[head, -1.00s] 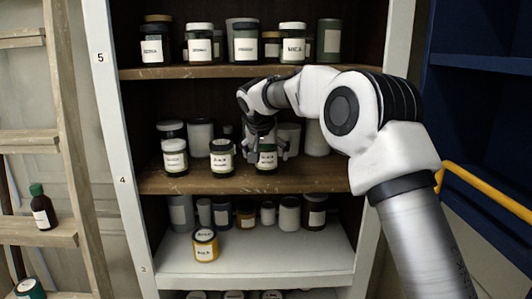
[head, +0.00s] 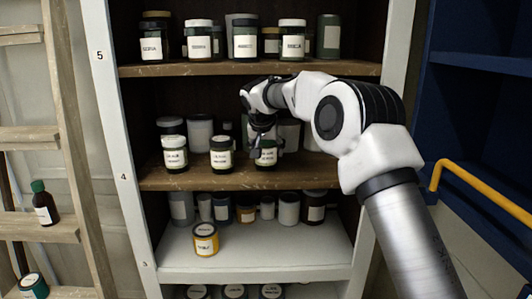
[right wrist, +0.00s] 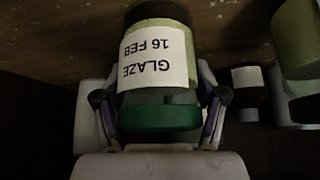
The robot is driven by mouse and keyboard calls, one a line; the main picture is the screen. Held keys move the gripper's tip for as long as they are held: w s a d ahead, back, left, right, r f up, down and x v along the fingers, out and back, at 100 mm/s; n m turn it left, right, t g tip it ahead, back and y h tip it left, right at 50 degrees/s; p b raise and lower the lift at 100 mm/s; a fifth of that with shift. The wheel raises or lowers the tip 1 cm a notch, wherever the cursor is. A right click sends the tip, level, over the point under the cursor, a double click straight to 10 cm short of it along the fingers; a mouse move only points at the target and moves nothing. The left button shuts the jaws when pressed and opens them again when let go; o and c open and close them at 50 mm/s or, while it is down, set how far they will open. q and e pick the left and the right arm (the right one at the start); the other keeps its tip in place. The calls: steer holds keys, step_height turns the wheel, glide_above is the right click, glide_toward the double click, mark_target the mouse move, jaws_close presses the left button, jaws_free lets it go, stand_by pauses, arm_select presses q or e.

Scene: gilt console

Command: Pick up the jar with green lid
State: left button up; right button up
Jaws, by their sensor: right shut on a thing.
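The jar with green lid (head: 266,158) is on the middle wooden shelf, the front right jar there. It looks upright. The right wrist view shows the same jar (right wrist: 158,60) upside down in the picture, with a green lid and a white label reading GLAZE 16 FEB. My right gripper (head: 264,141) reaches it from above, and its fingers lie on both sides of the jar near the lid in the right wrist view (right wrist: 160,100). The gripper is shut on the jar. I cannot tell whether the jar's base touches the shelf. My left gripper is not in view.
The wooden shelf (head: 205,181) has a narrow bare front edge. A yellow jar (head: 206,240) stands on the white shelf (head: 290,255) below.

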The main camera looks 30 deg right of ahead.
steer(key=shift+f, duration=0.15)
steer(key=shift+s+a+b, duration=0.2)
steer(key=shift+b, duration=0.25)
steer(key=s+a+b, duration=0.1)
steer(key=s+a, duration=0.3)
steer(key=s+a+b, duration=0.2)
steer(key=s+a, duration=0.1)
steer(key=s, duration=0.1)
steer(key=s+a+b, duration=0.1)
steer(key=s+a, duration=0.3)
steer(key=shift+s+a+r, duration=0.25)
steer(key=shift+s+a, duration=0.05)
steer(key=shift+a, duration=0.05)
